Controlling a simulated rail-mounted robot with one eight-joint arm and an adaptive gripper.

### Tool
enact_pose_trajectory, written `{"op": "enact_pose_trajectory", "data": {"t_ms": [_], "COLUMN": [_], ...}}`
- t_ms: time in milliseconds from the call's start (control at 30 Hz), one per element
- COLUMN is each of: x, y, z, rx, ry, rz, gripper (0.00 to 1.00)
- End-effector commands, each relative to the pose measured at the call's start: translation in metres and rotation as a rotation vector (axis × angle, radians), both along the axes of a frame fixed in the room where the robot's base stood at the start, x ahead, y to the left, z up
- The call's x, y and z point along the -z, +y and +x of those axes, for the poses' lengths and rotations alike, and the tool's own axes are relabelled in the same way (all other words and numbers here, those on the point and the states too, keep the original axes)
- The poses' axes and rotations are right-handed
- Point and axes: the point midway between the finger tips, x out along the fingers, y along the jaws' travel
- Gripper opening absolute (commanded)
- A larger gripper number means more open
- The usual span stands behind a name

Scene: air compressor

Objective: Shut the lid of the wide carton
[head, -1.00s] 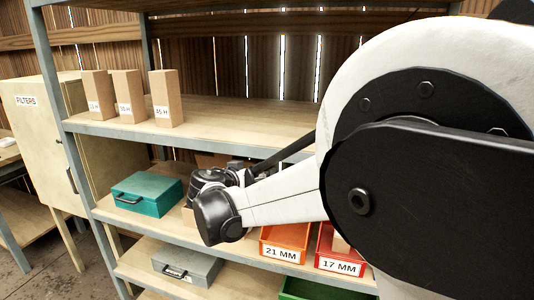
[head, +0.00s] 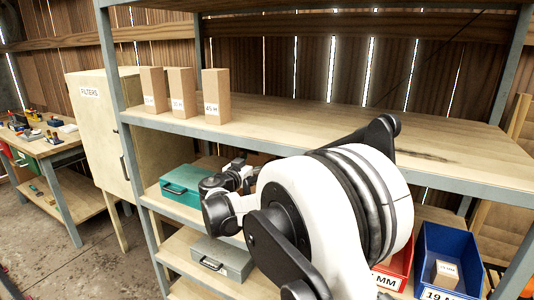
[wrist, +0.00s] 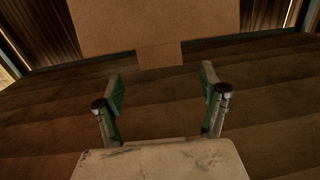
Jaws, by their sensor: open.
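In the wrist view, a flat brown cardboard panel (wrist: 155,22) with a small tab at its lower edge fills the top middle. It looks like the lid of the wide carton; the carton's body cannot be made out there. My gripper (wrist: 161,78) is open, its two green-padded fingers spread below the panel on either side of the tab, with nothing between them. In the head view, a bit of brown cardboard (head: 258,158) shows on the middle shelf behind my wrist. My arm hides most of that spot, and the fingers are not clear there.
A teal case (head: 182,184) lies left of my wrist on the middle shelf, with a grey case (head: 220,258) below. Narrow cartons (head: 183,92) stand on the upper shelf (head: 330,125). A red bin (head: 395,270) and blue bin (head: 446,250) are at right.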

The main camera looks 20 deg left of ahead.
Motion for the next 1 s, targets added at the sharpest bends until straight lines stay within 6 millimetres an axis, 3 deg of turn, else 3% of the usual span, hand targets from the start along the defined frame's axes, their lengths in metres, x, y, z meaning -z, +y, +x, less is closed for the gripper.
{"op": "enact_pose_trajectory", "data": {"t_ms": [200,400,833,1000], "x": [0.0,0.0,0.0,0.0], "y": [-0.006,-0.009,-0.01,-0.01], "z": [0.041,0.064,0.074,0.074], "rx": [0.002,0.001,0.0,0.0], "ry": [0.0,0.001,0.001,0.001], "rz": [0.0,0.0,0.0,0.0], "gripper": [0.75,0.75,0.75,0.55]}}
